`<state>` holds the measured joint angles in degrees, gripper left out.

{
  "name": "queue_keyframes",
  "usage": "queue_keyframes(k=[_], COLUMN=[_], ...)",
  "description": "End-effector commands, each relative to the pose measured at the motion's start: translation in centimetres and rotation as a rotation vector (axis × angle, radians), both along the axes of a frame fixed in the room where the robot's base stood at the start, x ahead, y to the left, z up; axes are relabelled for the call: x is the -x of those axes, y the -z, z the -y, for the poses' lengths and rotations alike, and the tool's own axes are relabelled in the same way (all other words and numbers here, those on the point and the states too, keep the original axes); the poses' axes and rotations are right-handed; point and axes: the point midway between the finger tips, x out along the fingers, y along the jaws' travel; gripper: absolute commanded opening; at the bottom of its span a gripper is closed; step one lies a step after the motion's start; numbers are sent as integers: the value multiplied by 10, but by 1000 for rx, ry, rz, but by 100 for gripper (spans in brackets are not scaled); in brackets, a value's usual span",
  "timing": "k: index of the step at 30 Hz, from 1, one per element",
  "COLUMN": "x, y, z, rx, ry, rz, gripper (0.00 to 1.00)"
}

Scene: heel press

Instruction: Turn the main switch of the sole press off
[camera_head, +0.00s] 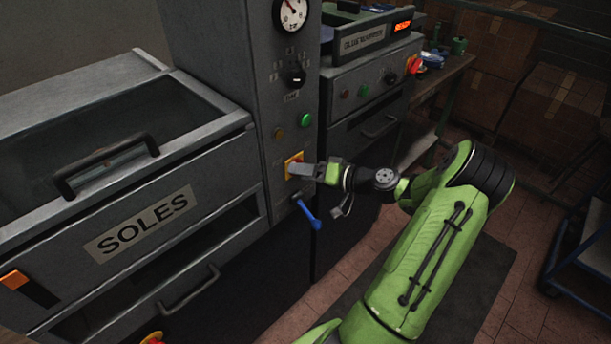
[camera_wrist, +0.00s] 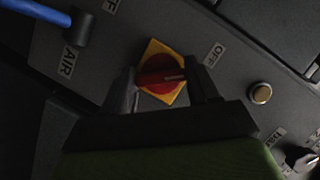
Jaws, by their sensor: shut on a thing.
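The main switch (camera_wrist: 161,76) is a red rotary knob on a yellow plate on the grey front panel of the sole press (camera_head: 258,110). In the wrist view its red handle lies nearly level in the picture, between my two fingers. My gripper (camera_wrist: 168,82) is shut on the red handle, one finger at each end of it. In the head view my gripper (camera_head: 292,169) reaches the panel from the right and covers most of the knob; part of the yellow plate (camera_head: 288,170) shows. An OFF label (camera_wrist: 214,55) is beside the plate.
A blue air lever (camera_head: 308,214) hangs just below the switch; its AIR label (camera_wrist: 68,62) shows in the wrist view. A green button (camera_head: 305,120), a black knob (camera_head: 294,76) and a gauge (camera_head: 291,14) sit above. The glue reactivator (camera_head: 362,42) stands to the right.

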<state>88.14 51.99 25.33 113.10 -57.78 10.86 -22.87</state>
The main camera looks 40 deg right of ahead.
Motion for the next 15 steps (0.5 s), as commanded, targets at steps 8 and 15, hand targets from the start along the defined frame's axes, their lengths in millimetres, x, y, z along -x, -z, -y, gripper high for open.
queue_keyframes(k=[8,15], x=[0,0], y=[2,1], z=[0,0], rx=[90,107], ry=[0,0], rz=[-2,-1], gripper=[29,29])
